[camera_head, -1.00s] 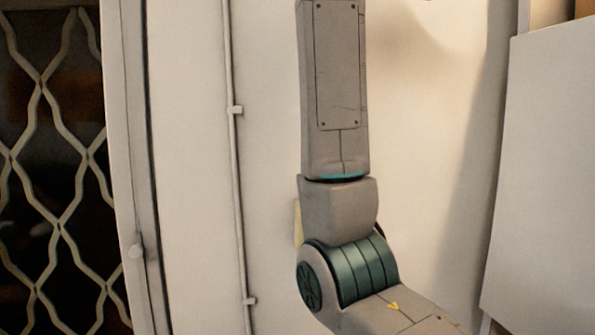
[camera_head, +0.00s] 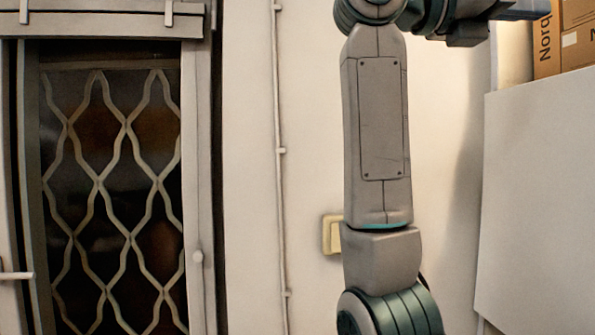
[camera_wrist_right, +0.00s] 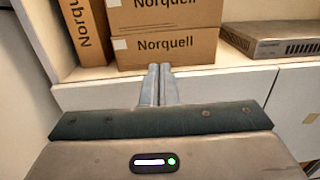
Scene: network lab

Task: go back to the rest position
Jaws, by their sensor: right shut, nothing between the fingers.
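My right arm stands upright in the middle right of the head view, in front of a pale wall. Its wrist bends to the right at the top, and my right gripper (camera_head: 520,10) reaches toward the upper right edge there. In the right wrist view the two fingers of my right gripper (camera_wrist_right: 158,84) are together, with nothing between them. They point at cardboard boxes on a shelf. My left gripper is in neither view.
Cardboard boxes (camera_wrist_right: 168,47) marked Norquell sit on a shelf, beside a grey rack device (camera_wrist_right: 275,40). A white cabinet panel (camera_head: 540,200) stands at right. A door with a lattice grille (camera_head: 115,200) is at left. A yellowish wall switch (camera_head: 332,235) is partly behind my arm.

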